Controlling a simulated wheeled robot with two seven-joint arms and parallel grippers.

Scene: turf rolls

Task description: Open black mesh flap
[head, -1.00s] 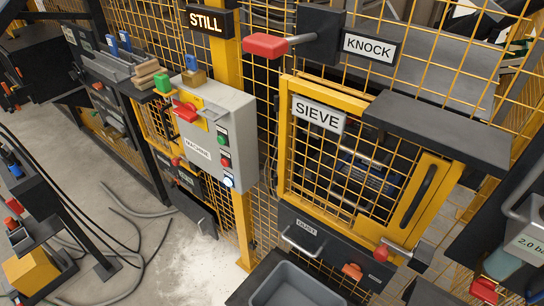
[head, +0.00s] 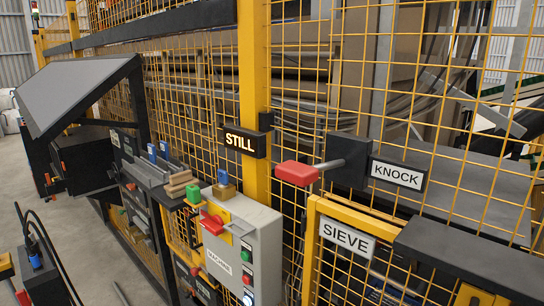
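No part that I can clearly identify as a black mesh flap shows. A yellow-framed mesh door (head: 308,255) with a SIEVE sign (head: 347,239) is at the lower right, cut off by the bottom edge. A large dark sloped panel (head: 80,92) stands at the left; I cannot tell whether it is mesh. Neither of my grippers is in view.
A grey control box (head: 250,245) and a lit STILL sign (head: 243,141) are near the middle. A red-ended lever (head: 297,173) sticks out by the KNOCK sign (head: 397,174). A dark ledge (head: 470,252) is at lower right. Yellow mesh fencing runs behind. Grey floor shows at left.

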